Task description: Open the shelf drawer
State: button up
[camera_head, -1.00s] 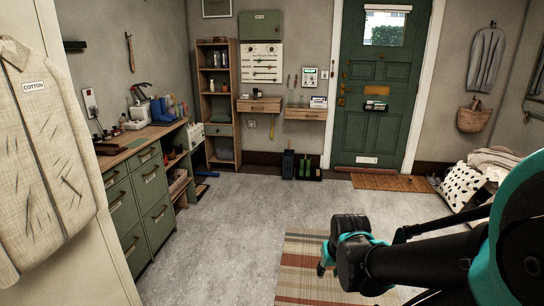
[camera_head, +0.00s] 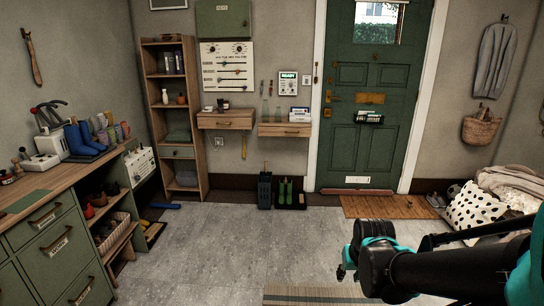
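Two wooden wall shelves with drawer fronts hang on the back wall: the left shelf drawer (camera_head: 228,122) and the right shelf drawer (camera_head: 285,131). Both look shut. A tall wooden shelf unit (camera_head: 150,122) stands left of them, with a grey-green drawer (camera_head: 178,152) low in it, which also looks shut. My gripper (camera_head: 344,268) is at the lower right, in front of the door area and well apart from all these drawers. It is mostly hidden behind my dark wrist, and its fingers are too small to read.
A green drawer cabinet (camera_head: 52,250) with a cluttered worktop lines the left side. Boots (camera_head: 285,192) stand under the wall shelves. A doormat (camera_head: 388,207) lies before the green door (camera_head: 370,100). A spotted cushion (camera_head: 474,208) is at right. The grey floor (camera_head: 235,240) is clear.

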aim_at(204, 122)
jog(key=i, duration=0.95)
jog(key=i+l+u, duration=0.1)
jog(key=i, duration=0.85)
jog(key=i+l+u, duration=0.15)
jog(key=i+u, duration=0.2)
jog(key=i, duration=0.15)
jog(key=i+l+u, duration=0.25)
jog(key=i+u, duration=0.15)
jog(key=i, duration=0.15)
jog(key=i+l+u, duration=0.35)
jog(key=i+l, duration=0.05)
jog(key=i, duration=0.05)
